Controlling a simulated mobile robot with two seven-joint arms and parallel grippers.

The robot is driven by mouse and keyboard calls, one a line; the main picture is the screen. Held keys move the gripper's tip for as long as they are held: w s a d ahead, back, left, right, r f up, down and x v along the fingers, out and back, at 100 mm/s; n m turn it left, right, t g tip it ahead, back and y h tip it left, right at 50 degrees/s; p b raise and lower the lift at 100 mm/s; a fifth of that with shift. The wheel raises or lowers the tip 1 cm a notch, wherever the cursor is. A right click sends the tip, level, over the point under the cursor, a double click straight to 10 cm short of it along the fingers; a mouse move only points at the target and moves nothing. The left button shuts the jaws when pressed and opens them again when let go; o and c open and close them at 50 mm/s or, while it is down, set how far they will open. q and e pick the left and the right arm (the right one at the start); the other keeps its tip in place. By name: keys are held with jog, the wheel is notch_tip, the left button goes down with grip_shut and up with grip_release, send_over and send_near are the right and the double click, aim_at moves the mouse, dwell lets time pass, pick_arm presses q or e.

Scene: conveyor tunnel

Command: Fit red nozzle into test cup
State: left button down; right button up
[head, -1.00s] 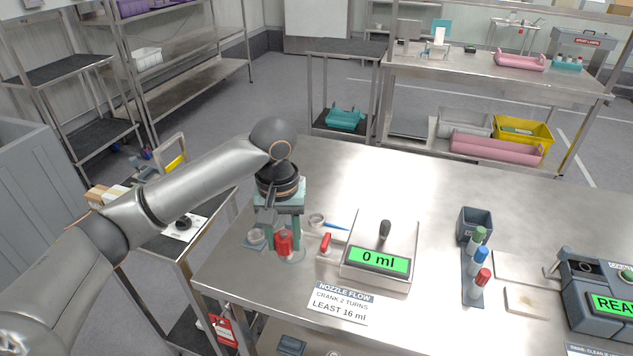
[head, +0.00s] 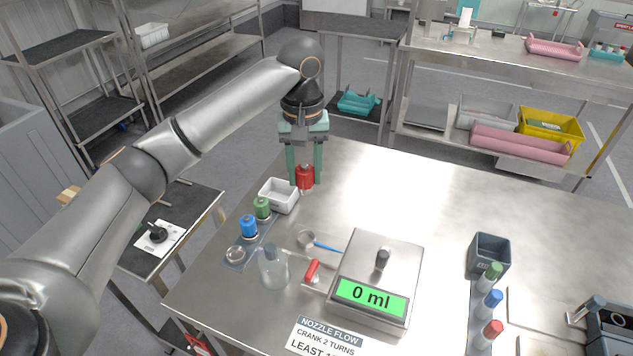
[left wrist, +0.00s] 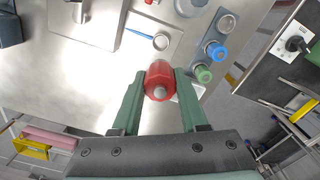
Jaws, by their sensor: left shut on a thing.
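My left gripper (head: 304,182) is shut on the red nozzle (head: 305,174), holding it upright beside the white tray at the table's far left. In the left wrist view the red nozzle (left wrist: 159,80) sits between the green fingers (left wrist: 158,92). A clear glass vessel (head: 273,269), which may be the test cup, stands nearer the front, apart from the nozzle. My right gripper is out of view.
The white tray (head: 279,194) is by the far left edge. A marker rack (head: 483,315) and grey bin (head: 489,254) stand right.

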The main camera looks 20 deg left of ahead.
aim_at(304, 192)
pick_arm(q)
jog(key=f, duration=0.7)
jog(key=shift+s, duration=0.3)
jog(key=shift+w+f, duration=0.1)
jog(key=shift+f, duration=2.8)
jog(key=shift+f, duration=1.25)
jog(key=shift+c, duration=1.8)
grip_release()
notch_tip(304, 192, up, 13)
jog(key=shift+f+b, duration=0.2)
jog(key=shift+b, duration=0.1)
